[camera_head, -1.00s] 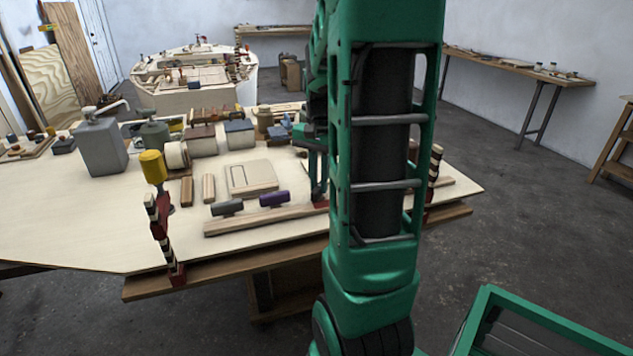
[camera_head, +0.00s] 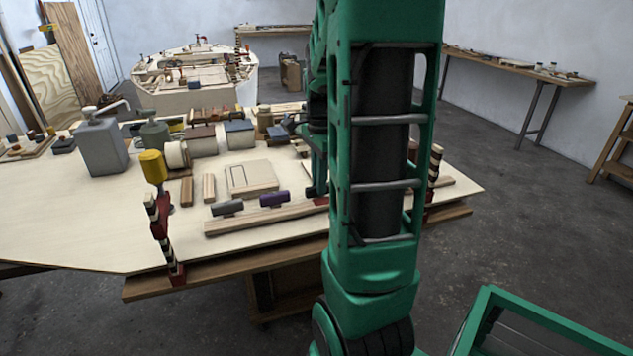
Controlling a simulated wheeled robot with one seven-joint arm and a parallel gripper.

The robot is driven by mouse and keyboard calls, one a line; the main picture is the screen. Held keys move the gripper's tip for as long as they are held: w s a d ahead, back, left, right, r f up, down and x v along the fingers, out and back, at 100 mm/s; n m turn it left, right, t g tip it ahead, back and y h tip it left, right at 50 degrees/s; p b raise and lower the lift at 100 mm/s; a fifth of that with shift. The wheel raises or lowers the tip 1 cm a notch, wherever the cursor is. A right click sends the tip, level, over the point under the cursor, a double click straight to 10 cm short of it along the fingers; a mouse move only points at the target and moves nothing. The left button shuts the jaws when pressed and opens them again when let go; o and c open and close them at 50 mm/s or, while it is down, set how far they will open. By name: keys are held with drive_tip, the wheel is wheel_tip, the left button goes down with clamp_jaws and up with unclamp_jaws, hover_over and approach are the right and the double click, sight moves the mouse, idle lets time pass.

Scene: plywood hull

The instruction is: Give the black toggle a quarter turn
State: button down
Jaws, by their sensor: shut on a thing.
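My gripper (camera_head: 316,190) is low at the strip's right part, past the purple toggle, and partly hidden behind my own green arm. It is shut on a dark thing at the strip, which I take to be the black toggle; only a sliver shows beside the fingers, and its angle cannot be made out. A red piece (camera_head: 321,202) shows just below the fingers.
A pale block (camera_head: 250,177), canisters and boxes sit behind the strip.

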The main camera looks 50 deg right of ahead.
drive_tip(key=shift+s, duration=0.1)
drive_tip(key=shift+d, duration=0.1)
idle(0.3)
drive_tip(key=c, duration=1.7)
unclamp_jaws()
wheel_tip(320, 180, up, 11)
drive_tip(key=shift+f, duration=0.1)
drive_tip(key=s+a+f+n, duration=0.3)
drive_tip(key=s+a+n, duration=0.1)
drive_tip(key=a+n, duration=0.1)
drive_tip(key=s+a+f+n, duration=0.3)
drive_tip(key=s+a+n, duration=0.2)
drive_tip(key=a+n, duration=0.1)
drive_tip(key=s+a+f+n, duration=0.3)
drive_tip(key=s+a+n, duration=0.2)
drive_tip(key=shift+a+f+n, duration=0.3)
drive_tip(key=shift+a+n, duration=0.1)
